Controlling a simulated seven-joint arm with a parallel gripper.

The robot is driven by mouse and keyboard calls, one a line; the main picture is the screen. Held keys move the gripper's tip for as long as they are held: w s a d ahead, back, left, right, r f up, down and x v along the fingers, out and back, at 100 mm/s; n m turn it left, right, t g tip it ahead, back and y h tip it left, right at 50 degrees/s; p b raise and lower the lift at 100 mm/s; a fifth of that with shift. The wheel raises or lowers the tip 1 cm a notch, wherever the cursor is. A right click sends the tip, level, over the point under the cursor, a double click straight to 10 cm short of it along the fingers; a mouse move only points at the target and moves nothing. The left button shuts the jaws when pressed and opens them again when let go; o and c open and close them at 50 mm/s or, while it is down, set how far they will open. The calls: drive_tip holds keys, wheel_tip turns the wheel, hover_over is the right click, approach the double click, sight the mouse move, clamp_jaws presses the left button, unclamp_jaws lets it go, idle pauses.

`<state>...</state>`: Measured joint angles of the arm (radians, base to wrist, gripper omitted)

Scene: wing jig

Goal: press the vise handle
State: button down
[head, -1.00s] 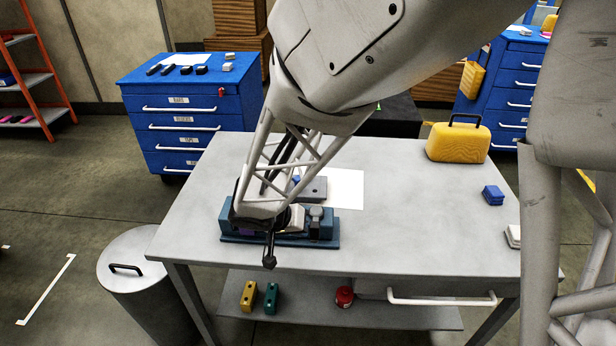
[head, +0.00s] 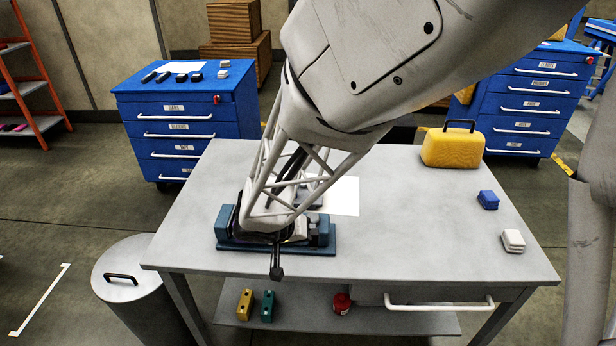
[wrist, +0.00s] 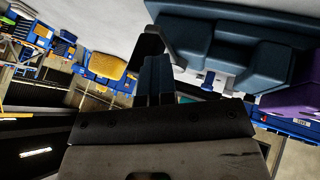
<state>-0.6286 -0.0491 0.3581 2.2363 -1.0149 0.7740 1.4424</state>
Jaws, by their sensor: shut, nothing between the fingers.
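The teal vise (head: 320,240) sits near the front left of the table, partly hidden behind my arm. Its black handle (head: 277,268) sticks out toward the table's front edge and ends in a knob. In the wrist view the vise body (wrist: 230,45) fills the upper right, and a dark bar that looks like the handle (wrist: 149,42) lies at the fingertips. My gripper (wrist: 156,62) is shut and empty, its fingers together beside the vise. Whether they touch the handle I cannot tell. In the head view my arm hides the fingers.
A yellow case (head: 452,148), a blue block (head: 488,199) and a white block (head: 512,240) stand on the table's right. White paper (head: 343,196) lies behind the vise. A grey bin (head: 140,285) stands at front left. The table's middle right is clear.

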sight(318, 239)
drive_tip(key=shift+s+d+n+t+y, duration=0.1)
drive_tip(key=shift+d+n+t+y, duration=0.3)
drive_tip(key=shift+d+n, duration=0.5)
drive_tip(key=shift+d+n+t+y, duration=0.3)
drive_tip(key=shift+d+n+y, duration=0.2)
drive_tip(key=shift+d+n, duration=0.4)
drive_tip(key=w+d+n+y, duration=0.4)
drive_tip(key=d+n+y, duration=0.2)
drive_tip(key=n, duration=0.4)
drive_tip(key=shift+w+d, duration=0.15)
drive_tip(key=shift+d, duration=0.65)
drive_tip(key=shift+w+d, duration=0.25)
drive_tip(key=shift+w, duration=0.1)
drive_tip(key=shift+w+d, duration=0.35)
drive_tip(key=shift+w, duration=0.25)
drive_tip(key=shift+w+d, duration=0.1)
drive_tip(key=shift+w, duration=0.1)
drive_tip(key=shift+s+r, duration=0.1)
